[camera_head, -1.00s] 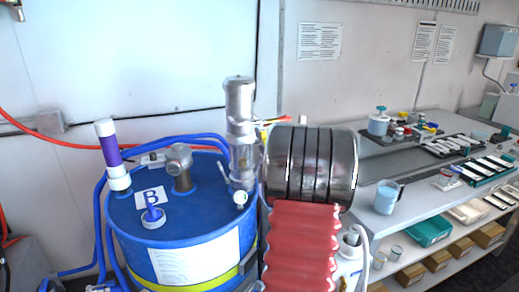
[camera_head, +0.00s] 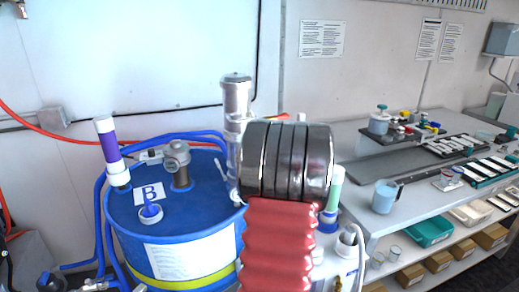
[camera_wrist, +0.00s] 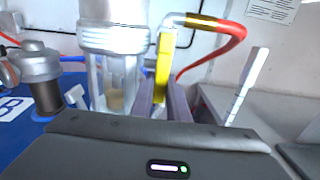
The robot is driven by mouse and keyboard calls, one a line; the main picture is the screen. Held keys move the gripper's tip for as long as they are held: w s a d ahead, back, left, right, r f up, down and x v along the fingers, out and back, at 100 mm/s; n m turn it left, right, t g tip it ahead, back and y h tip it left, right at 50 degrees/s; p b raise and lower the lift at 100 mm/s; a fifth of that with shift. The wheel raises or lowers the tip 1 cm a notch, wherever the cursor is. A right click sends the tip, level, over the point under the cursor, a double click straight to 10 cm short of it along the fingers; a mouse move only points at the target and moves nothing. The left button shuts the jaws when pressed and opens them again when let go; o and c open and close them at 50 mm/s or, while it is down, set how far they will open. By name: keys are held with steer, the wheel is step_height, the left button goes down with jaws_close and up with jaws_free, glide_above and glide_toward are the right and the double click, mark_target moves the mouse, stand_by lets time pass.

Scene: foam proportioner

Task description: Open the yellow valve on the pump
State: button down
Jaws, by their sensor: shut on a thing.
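The yellow valve (camera_wrist: 163,62) shows in the wrist view as a flat yellow handle standing upright beside the pump. My gripper (camera_wrist: 162,92) is shut on the lower part of this handle, with one dark finger on each side. The silver pump (camera_head: 237,97) rises from the blue drum marked B (camera_head: 195,228). Its clear lower section (camera_wrist: 118,88) is just left of my fingers in the wrist view. In the head view my own arm hides the gripper and the valve handle.
A red hose (camera_wrist: 225,52) with a metal elbow runs behind the valve. A pale tube (camera_wrist: 246,87) stands to the right. A purple-and-white cylinder (camera_head: 109,149) and blue hoses are on the drum's left. A bench (camera_head: 370,207) with a jug (camera_head: 385,196) lies right.

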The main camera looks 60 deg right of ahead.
steer(key=shift+a+f, duration=0.1)
steer(key=shift+f, duration=0.05)
steer(key=c, duration=1.8)
jaws_free()
steer(key=shift+o, duration=0.6)
steer(key=shift+r, duration=0.2)
